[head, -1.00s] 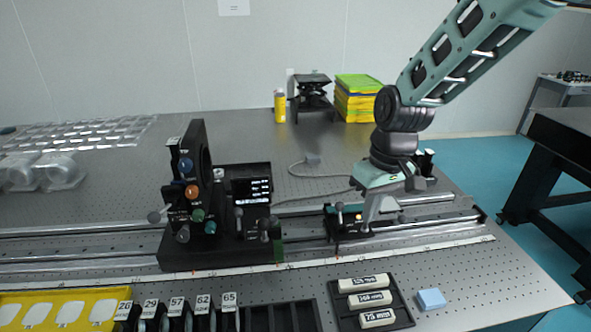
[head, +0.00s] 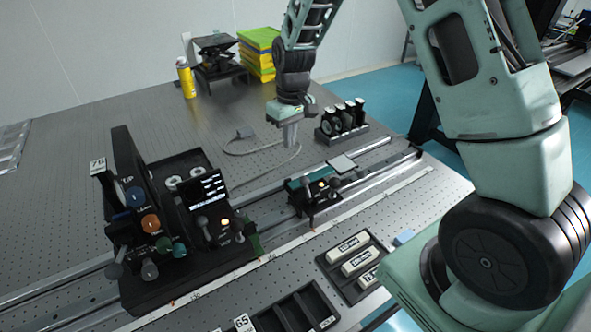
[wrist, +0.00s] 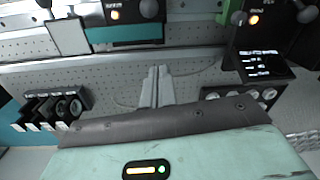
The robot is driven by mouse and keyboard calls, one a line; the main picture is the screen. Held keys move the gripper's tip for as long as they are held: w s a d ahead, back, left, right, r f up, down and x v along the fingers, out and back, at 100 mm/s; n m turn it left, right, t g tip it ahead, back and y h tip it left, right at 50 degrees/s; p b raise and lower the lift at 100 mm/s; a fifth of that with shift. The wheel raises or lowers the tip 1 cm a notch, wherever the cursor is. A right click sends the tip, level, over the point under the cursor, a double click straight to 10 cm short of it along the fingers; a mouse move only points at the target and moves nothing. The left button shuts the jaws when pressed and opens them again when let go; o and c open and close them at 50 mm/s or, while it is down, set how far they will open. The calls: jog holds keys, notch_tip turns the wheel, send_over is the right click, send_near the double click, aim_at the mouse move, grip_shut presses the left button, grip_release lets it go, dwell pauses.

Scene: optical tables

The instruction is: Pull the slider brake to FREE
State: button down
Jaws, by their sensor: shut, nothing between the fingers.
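The slider (head: 316,193) is a small black and teal carriage with an orange light, sitting on the double rail (head: 375,160). Small dark knobbed levers (head: 335,183) stand on it; I cannot read which position is FREE. In the wrist view the slider (wrist: 125,33) shows at the top, with its light lit and a lever knob above. My gripper (head: 290,143) is shut and empty, above the table on the far side of the rail, apart from the slider. In the wrist view its fingertips (wrist: 157,72) are together and point toward the rail.
A bigger black unit with coloured knobs (head: 150,222) and a screen (head: 205,190) stands left on the rail. A rack of round optics (head: 342,120) is behind the rail to the right. A tray of white labelled blocks (head: 352,262) lies in front. A grey cable (head: 265,148) lies behind.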

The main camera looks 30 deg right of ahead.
aim_at(288, 180)
jog(key=f+p, duration=0.1)
jog(key=f, duration=0.5)
jog(key=f+p, duration=0.1)
jog(key=f, duration=0.3)
jog(key=shift+s+a+p, duration=0.1)
jog(key=shift+a+p, duration=0.2)
jog(key=shift+s+d+r+p, duration=0.15)
jog(key=shift+s+r+p, duration=0.25)
jog(key=shift+s, duration=0.25)
jog(key=shift+s+d+r+p, duration=0.15)
jog(key=shift+s+r+p, duration=0.25)
jog(key=shift+s, duration=0.2)
jog(key=shift+s+d, duration=0.1)
jog(key=shift+s, duration=0.45)
